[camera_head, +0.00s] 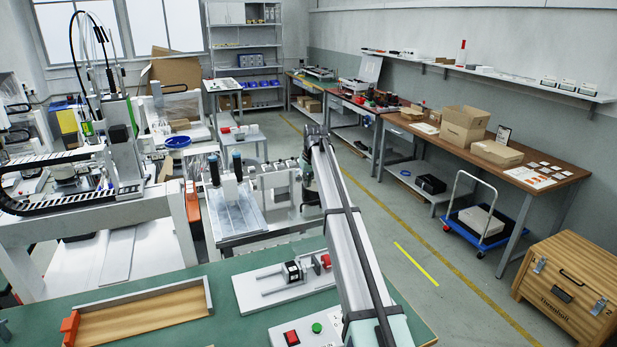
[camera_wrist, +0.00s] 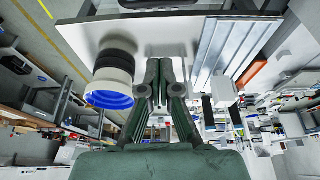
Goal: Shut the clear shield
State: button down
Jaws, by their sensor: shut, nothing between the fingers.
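I cannot make out the clear shield for certain. A black, white and blue cylinder (camera_wrist: 110,72) is left of the fingers, and a ridged metal block (camera_wrist: 225,45) is to the right. In the head view my arm largely hides the gripper.
A green-topped table (camera_head: 230,330) in front carries a wooden tray (camera_head: 140,310), a white fixture plate (camera_head: 255,290) and a red-and-green button box (camera_head: 305,333). A gantry machine (camera_head: 120,150) stands at left. The floor aisle (camera_head: 400,240) at right is open, with a blue cart (camera_head: 480,225).

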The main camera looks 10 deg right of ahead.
aim_at(310, 208)
jog(key=f+p, duration=0.1)
jog(key=f, duration=0.1)
jog(key=s+f+p, duration=0.1)
jog(key=f, duration=0.2)
jog(key=shift+s+d, duration=0.15)
jog(key=shift+s, duration=0.05)
jog(key=shift+s+d+f+p, duration=0.1)
jog(key=shift+s+f+p, duration=0.15)
jog(key=shift+s+p, duration=0.1)
jog(key=shift+s, duration=0.1)
